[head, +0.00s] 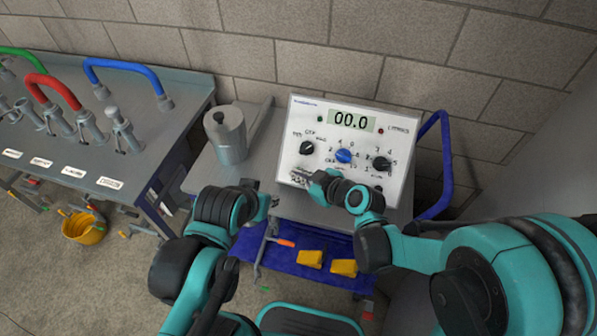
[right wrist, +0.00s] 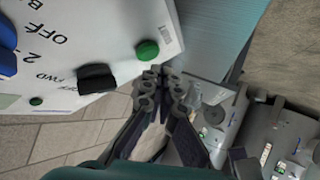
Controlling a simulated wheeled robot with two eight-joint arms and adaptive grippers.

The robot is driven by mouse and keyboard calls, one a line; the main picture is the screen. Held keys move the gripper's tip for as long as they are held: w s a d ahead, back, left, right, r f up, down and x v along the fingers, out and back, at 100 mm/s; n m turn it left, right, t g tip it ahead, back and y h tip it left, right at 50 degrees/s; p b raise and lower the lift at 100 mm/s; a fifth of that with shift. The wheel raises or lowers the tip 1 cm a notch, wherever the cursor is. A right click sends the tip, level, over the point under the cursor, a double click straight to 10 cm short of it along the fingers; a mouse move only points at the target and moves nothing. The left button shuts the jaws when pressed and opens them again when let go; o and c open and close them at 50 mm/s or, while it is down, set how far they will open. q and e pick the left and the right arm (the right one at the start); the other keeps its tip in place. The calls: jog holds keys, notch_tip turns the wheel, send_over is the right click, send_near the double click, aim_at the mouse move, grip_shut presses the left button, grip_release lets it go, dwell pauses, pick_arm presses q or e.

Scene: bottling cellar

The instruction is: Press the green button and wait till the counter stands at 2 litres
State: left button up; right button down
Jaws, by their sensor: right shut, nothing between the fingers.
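A white control box (head: 330,183) stands against the wall, tilted back, with its counter (head: 354,120) showing 00.0. The green button (right wrist: 147,50) shows in the right wrist view at the box's lower corner. My right gripper (head: 299,177) is shut and empty at the box's lower left. In the right wrist view its fingertips (right wrist: 163,72) are close beside the button; I cannot tell whether they touch it. My left gripper (head: 266,204) is low in front of the bench, left of the box; its fingers are unclear.
The box carries a blue knob (head: 344,156), black knobs (head: 307,147) and a red lamp (head: 381,131). A grey metal can (head: 228,138) stands to its left. Bottling taps (head: 88,125) stand on the left table.

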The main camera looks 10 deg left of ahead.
jog(key=shift+w+f, duration=0.1)
jog(key=shift+f, duration=0.05)
dwell(0.3)
jog(key=shift+w+f+b, duration=0.15)
jog(key=shift+w+b, duration=0.05)
jog(key=shift+b, duration=0.15)
jog(key=shift+w+f+b, duration=0.35)
jog(key=shift+b, duration=0.05)
dwell(0.6)
jog(key=shift+r, duration=0.1)
dwell(0.3)
jog(key=shift+s+r+p, duration=0.5)
jog(key=shift+s+r, duration=0.05)
jog(key=shift+s, duration=0.1)
jog(key=s+r+p, duration=0.2)
jog(key=s+r, duration=0.1)
jog(key=shift+s+r+p, duration=0.15)
jog(key=shift+s+p, duration=0.25)
